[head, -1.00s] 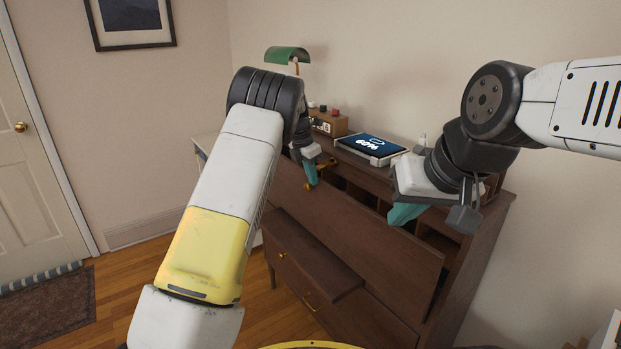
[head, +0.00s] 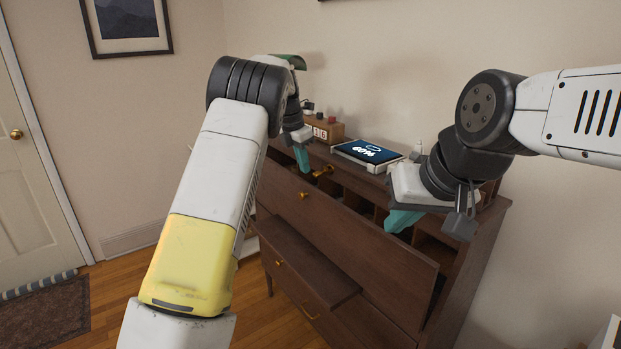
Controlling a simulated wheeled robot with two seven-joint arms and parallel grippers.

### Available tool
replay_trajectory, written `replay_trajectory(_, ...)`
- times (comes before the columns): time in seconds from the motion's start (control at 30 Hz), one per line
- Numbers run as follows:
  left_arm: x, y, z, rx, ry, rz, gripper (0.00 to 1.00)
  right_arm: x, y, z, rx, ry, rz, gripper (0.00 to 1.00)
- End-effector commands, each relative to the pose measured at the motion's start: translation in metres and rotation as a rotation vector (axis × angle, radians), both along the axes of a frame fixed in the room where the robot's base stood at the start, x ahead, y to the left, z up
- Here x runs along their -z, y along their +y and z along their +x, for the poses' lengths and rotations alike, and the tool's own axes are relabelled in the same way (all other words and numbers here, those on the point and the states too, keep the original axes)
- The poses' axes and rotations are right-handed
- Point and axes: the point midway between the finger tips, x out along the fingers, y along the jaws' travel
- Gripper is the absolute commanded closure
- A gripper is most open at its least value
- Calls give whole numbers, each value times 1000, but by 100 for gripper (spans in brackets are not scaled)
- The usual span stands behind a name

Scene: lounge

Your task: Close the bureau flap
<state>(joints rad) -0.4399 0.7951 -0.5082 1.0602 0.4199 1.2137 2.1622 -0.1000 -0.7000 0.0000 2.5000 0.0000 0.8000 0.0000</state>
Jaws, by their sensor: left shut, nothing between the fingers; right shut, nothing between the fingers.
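The dark wooden bureau (head: 478,268) stands against the wall. Its flap (head: 370,255) slants up at the front, partly raised, with a dark gap between its upper edge and the pigeonholes (head: 432,248) behind. A brass knob (head: 303,195) shows on the flap's left part. My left gripper (head: 302,158), with teal fingers, is shut and empty above the flap's upper left end, apart from the knob. My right gripper (head: 401,222) is shut and empty at the flap's upper edge, right of the middle. I cannot tell whether it touches the flap. My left arm hides the bureau's left side.
On the bureau top are a tablet (head: 367,153), a wooden block calendar (head: 324,131) and a green lamp (head: 290,60), partly hidden. A brass item (head: 322,171) lies near the pigeonholes. Below the flap a drawer (head: 305,262) juts out. Free floor (head: 120,285) lies at left.

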Motion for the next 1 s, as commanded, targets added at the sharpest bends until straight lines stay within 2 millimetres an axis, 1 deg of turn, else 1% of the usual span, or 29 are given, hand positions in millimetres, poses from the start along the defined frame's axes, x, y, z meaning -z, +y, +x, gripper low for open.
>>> replay_trajectory(0.07,-7,-6,-11,3,-3,3,100,0,0,0,0,0,0,100)
replay_trajectory(0.13,-14,-14,-26,5,-6,7,100,0,0,0,0,0,0,100)
replay_trajectory(0.23,-22,-23,-57,5,-9,10,100,0,0,0,0,0,0,100)
replay_trajectory(0.4,-28,-33,-108,4,-9,3,100,0,0,0,0,0,0,100)
replay_trajectory(0.5,-27,-34,-130,2,-5,-2,100,0,0,0,0,0,0,100)
replay_trajectory(0.6,-25,-34,-141,1,-2,-4,100,0,0,0,0,0,0,100)
replay_trajectory(0.67,-23,-34,-143,1,-2,-6,100,0,0,0,0,0,0,100)
replay_trajectory(0.77,-14,-36,-142,0,0,-5,100,0,0,0,0,0,0,100)
replay_trajectory(0.87,1,-39,-140,-1,2,-4,100,0,0,0,0,0,0,100)
replay_trajectory(1.0,30,-45,-135,-2,2,-3,100,0,0,0,0,0,0,100)
